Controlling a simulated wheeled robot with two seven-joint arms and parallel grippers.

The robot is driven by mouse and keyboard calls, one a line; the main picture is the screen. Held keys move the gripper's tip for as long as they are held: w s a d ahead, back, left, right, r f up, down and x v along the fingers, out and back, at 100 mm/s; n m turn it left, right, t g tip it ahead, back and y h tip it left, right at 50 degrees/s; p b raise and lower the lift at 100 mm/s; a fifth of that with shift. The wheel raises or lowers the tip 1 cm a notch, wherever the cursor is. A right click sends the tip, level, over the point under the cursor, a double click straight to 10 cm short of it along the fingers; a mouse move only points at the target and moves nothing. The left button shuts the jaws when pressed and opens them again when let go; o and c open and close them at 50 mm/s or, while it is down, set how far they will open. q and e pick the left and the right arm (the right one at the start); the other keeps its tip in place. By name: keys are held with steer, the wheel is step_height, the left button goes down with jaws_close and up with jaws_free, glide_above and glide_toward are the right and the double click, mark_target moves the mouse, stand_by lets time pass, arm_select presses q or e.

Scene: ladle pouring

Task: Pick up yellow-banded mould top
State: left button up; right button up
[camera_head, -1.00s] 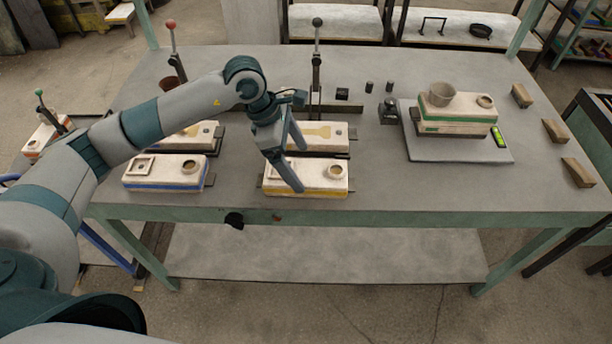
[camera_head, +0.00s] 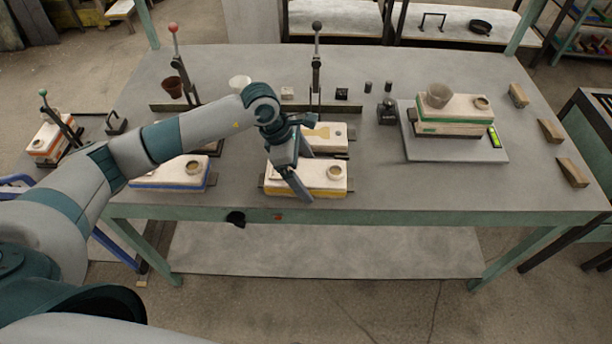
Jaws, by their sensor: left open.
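The yellow-banded mould top (camera_head: 328,186) is a cream block with a yellow stripe along its lower edge and a round cup on top. It lies near the table's front edge, left of centre. My left gripper (camera_head: 303,178) is open over the left part of this block, fingers pointing down. One finger shows at the block's front side. The other is mostly hidden, and I cannot tell whether either touches the block. Behind it lies a mould half with a yellow cavity (camera_head: 323,131), partly covered by my wrist. My right gripper is not in view.
Upright clamp levers (camera_head: 316,70) stand behind the moulds. A green-banded mould (camera_head: 452,114) sits on a grey plate (camera_head: 455,150) at the right. The table's front right is clear.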

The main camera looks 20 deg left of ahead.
mark_target(315, 171)
arm_select(q)
steer(key=shift+r, duration=0.1)
steer(key=c, duration=2)
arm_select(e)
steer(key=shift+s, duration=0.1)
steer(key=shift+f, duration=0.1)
arm_select(q)
steer(key=shift+w+r+b, duration=0.1)
steer(key=shift+r+b, duration=0.4)
steer(key=shift+r, duration=0.25)
steer(key=r, duration=0.1)
steer(key=r+b, duration=0.1)
steer(key=shift+w+d+r, duration=0.15)
steer(key=shift+d+r, duration=0.05)
steer(key=shift+r, duration=0.15)
steer(key=shift+w+d+r+b, duration=0.65)
steer(key=shift+w+d+b, duration=0.05)
steer(key=shift+w, duration=0.2)
steer(key=w+d+r+b, duration=0.3)
steer(key=w+d+r, duration=0.2)
steer(key=w, duration=0.2)
steer(key=shift+d+r, duration=0.15)
steer(key=shift+r, duration=0.1)
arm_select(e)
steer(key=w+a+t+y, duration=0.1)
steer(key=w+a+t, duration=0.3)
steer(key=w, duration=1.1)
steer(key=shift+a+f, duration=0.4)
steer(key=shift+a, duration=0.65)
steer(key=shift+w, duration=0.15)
